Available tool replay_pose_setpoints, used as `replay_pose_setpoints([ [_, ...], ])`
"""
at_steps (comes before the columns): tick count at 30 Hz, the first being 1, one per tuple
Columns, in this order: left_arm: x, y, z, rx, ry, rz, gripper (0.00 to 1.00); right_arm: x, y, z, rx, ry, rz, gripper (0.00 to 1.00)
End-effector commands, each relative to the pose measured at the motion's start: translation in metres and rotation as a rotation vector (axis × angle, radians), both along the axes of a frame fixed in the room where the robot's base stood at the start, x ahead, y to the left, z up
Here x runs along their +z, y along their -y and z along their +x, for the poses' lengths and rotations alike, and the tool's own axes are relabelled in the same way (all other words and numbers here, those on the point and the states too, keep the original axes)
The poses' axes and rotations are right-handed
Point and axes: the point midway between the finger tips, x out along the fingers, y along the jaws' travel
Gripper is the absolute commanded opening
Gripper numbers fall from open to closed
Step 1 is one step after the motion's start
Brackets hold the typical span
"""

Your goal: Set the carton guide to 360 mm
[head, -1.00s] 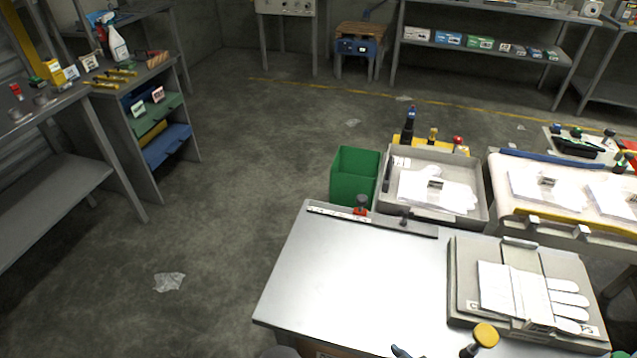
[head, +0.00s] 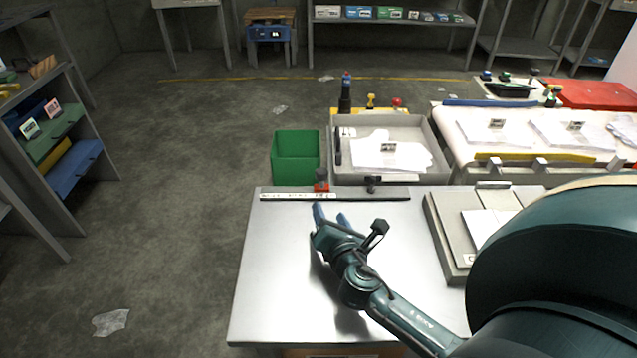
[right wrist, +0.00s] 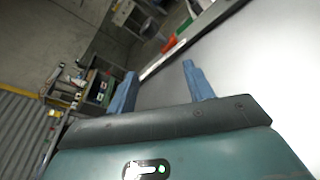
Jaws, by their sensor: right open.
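The guide rail (head: 345,194) runs along the far edge of the steel table (head: 280,270). A white printed scale lies along its left part, too small to read. A red slider with a dark knob (head: 321,181) sits on the rail toward its left half; a dark clamp (head: 372,185) sits farther right. My right gripper (head: 331,214) is over the table, just short of the red slider, its blue fingers apart and empty. In the right wrist view the open fingers (right wrist: 160,88) frame the table edge, with a small red part (right wrist: 169,44) beyond. My left gripper is out of view.
A green bin (head: 297,157) and a grey tray (head: 435,150) with white gloves stand behind the table. A grey glove fixture (head: 450,245) is on the table's right, partly hidden by my arm. The table's left part is clear.

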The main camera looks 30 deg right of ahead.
Motion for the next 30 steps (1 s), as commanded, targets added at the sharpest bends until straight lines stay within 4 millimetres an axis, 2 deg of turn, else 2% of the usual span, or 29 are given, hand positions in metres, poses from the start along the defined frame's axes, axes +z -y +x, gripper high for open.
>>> replay_pose_setpoints([
  [1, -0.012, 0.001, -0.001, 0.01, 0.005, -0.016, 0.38, -0.006, 0.004, 0.006, 0.009, -0.008, -0.163, 0.52],
  [3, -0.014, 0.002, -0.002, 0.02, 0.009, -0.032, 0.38, -0.002, 0.007, 0.011, 0.012, -0.025, -0.363, 0.52],
  [6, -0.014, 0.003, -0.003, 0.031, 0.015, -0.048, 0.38, 0.005, 0.009, 0.015, 0.007, -0.043, -0.56, 0.52],
  [9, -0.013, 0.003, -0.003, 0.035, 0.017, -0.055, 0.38, 0.009, 0.011, 0.018, 0.002, -0.053, -0.653, 0.52],
  [14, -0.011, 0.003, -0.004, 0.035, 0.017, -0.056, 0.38, 0.012, 0.016, 0.031, 0.0, -0.055, -0.674, 0.52],
  [24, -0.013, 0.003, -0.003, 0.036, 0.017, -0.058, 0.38, 0.012, 0.043, 0.095, -0.001, -0.055, -0.668, 0.52],
  [30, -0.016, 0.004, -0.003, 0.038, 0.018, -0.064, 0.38, 0.011, 0.055, 0.125, 0.0, -0.054, -0.666, 0.52],
])
